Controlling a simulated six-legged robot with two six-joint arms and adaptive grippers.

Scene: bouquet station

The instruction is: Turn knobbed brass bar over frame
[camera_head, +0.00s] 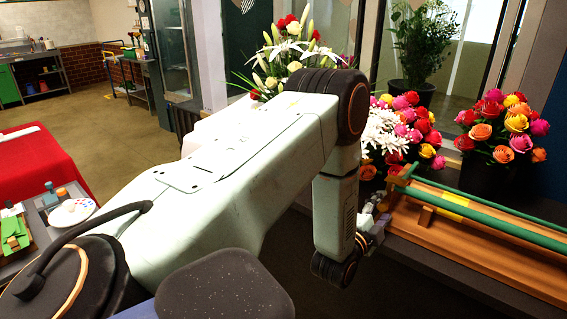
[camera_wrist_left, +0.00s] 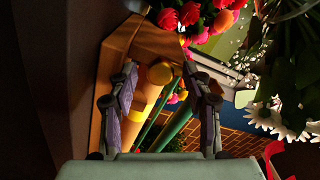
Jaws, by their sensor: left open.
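A wooden frame (camera_head: 480,247) with long green rails (camera_head: 490,212) lies on the dark counter at the right of the head view. A yellow rounded piece (camera_wrist_left: 158,74) shows between the fingers in the left wrist view, against the orange-brown wood; it may be the knobbed brass bar, but I cannot make out its full shape. My left gripper (camera_head: 374,218) is at the frame's near left end, partly hidden by my arm. In the left wrist view my left gripper (camera_wrist_left: 163,82) has its fingers spread, one on each side of the yellow piece. My right gripper is not in view.
Bunches of roses (camera_head: 503,127) in dark pots stand close behind the frame, and white flowers (camera_head: 384,133) stand beside its left end. A lily bouquet (camera_head: 290,55) is farther back. A red-covered table (camera_head: 38,165) is at the left, with open floor beyond it.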

